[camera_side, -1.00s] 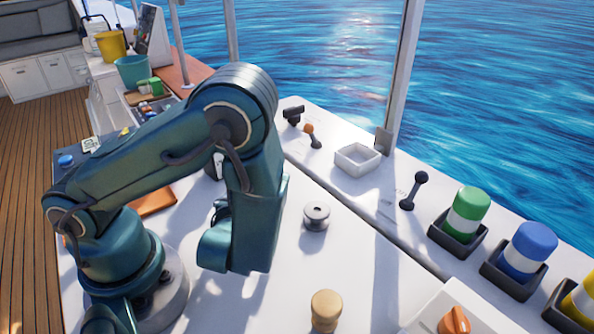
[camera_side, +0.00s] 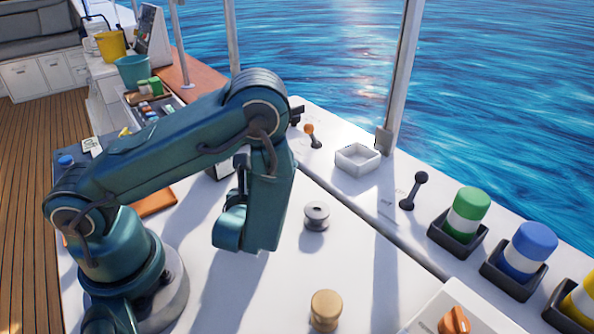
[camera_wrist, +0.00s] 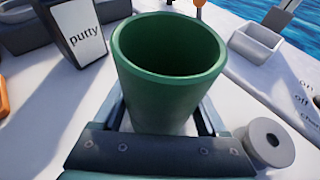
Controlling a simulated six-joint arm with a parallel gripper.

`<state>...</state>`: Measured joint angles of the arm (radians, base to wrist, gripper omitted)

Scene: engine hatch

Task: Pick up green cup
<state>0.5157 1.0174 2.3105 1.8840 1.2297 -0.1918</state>
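A green cup (camera_wrist: 168,85) stands open end up in the middle of the wrist view, large and close, and looks empty. My gripper (camera_wrist: 165,115) has one dark finger on each side of the cup's lower wall. The fingers look close to the wall, but I cannot tell whether they press on it. The cup's base is hidden behind the gripper body. In the side view my arm hides the cup, and the fingertips do not show clearly there.
A putty box (camera_wrist: 82,32) stands just left of the cup, and a grey spool (camera_wrist: 268,143) sits to its right. A white tray (camera_side: 357,158), a black lever (camera_side: 414,191) and green-and-white (camera_side: 467,212) and blue-and-white (camera_side: 527,250) containers line the right edge. A wooden knob (camera_side: 325,310) stands in front.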

